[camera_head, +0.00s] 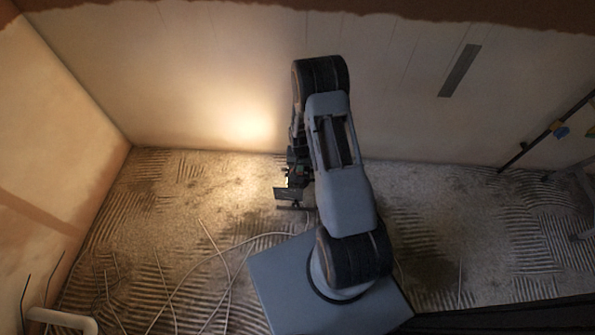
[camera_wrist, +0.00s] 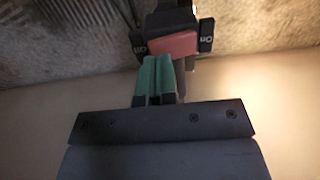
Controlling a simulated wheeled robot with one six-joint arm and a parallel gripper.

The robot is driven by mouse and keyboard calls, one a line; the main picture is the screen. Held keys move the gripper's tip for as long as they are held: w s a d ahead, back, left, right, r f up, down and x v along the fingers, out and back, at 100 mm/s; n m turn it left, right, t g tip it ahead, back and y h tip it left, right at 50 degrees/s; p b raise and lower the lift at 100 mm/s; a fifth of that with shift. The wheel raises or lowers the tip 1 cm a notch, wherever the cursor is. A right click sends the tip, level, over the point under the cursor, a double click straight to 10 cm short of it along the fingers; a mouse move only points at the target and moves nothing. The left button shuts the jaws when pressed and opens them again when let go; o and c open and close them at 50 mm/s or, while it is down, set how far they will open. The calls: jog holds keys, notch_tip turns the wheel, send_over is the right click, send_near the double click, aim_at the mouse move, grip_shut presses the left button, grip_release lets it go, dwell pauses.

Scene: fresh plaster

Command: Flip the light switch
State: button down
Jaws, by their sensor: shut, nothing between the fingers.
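The light switch shows in the wrist view as a red rocker (camera_wrist: 173,44) in a dark housing (camera_wrist: 172,17). In the head view, dark parts (camera_head: 293,190) show beside my arm near a small bright spot, and my arm hides much there; I cannot clearly make out the switch.
A pale plaster wall (camera_head: 200,80) stands behind my arm, lit by a warm glow left of it. Loose cables (camera_head: 205,262) lie on the ridged floor (camera_head: 185,180). A dark pole (camera_head: 545,130) leans at the right, and a white curved pipe (camera_head: 62,318) is at lower left.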

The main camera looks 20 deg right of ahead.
jog(key=shift+f+b, duration=0.7)
jog(key=shift+f, duration=0.2)
jog(key=shift+r, duration=0.15)
dwell(0.4)
jog(key=shift+r+p, duration=2.55)
jog(key=shift+r, duration=0.85)
